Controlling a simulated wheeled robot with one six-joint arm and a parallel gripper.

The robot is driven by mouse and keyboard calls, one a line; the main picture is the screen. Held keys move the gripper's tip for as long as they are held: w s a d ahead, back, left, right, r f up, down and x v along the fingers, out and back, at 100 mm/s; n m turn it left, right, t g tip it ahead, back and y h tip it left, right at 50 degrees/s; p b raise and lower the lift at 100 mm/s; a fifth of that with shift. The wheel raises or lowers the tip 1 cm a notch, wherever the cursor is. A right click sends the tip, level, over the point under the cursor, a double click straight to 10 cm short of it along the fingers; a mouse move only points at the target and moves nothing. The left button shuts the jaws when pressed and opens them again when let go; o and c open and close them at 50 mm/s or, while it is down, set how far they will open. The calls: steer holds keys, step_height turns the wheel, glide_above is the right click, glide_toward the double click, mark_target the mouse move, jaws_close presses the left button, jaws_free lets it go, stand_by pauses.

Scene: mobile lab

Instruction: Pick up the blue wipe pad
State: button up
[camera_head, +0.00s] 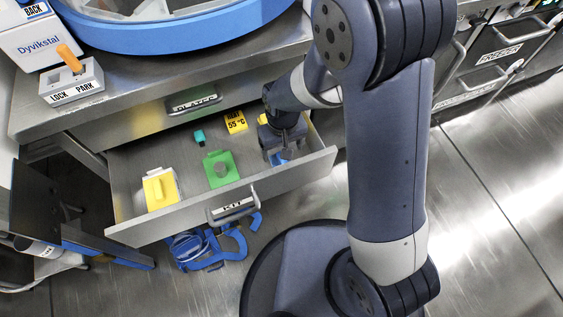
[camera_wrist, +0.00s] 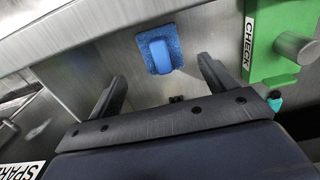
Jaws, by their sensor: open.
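The blue wipe pad (camera_wrist: 160,48) lies in the open drawer, with a lighter blue raised grip on it. In the wrist view it sits just beyond and between my gripper's fingertips (camera_wrist: 163,70), untouched. My gripper is open and empty. In the head view my gripper (camera_head: 284,150) points down into the right end of the drawer. There a small part of the blue pad (camera_head: 278,159) shows beside the fingers; the rest is hidden.
The open drawer (camera_head: 150,229), labelled KIT, also holds a yellow-and-white box (camera_head: 160,188), a green CHECK block (camera_head: 221,169) with a grey knob, a small teal item (camera_head: 199,137) and a yellow label plate (camera_head: 235,122). Blue straps (camera_head: 205,250) lie below the drawer.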

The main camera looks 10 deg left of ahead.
mark_target(283, 161)
steer(key=f, duration=0.2)
steer(key=f+b, duration=0.1)
steer(key=s+f+b, duration=0.1)
steer(key=f, duration=0.1)
steer(key=shift+d+f, duration=0.15)
steer(key=shift+f, duration=0.15)
steer(key=shift+c, duration=0.2)
steer(key=shift+r, duration=0.1)
steer(key=c, duration=1)
step_height(283, 161, up, 10)
steer(key=p, duration=0.3)
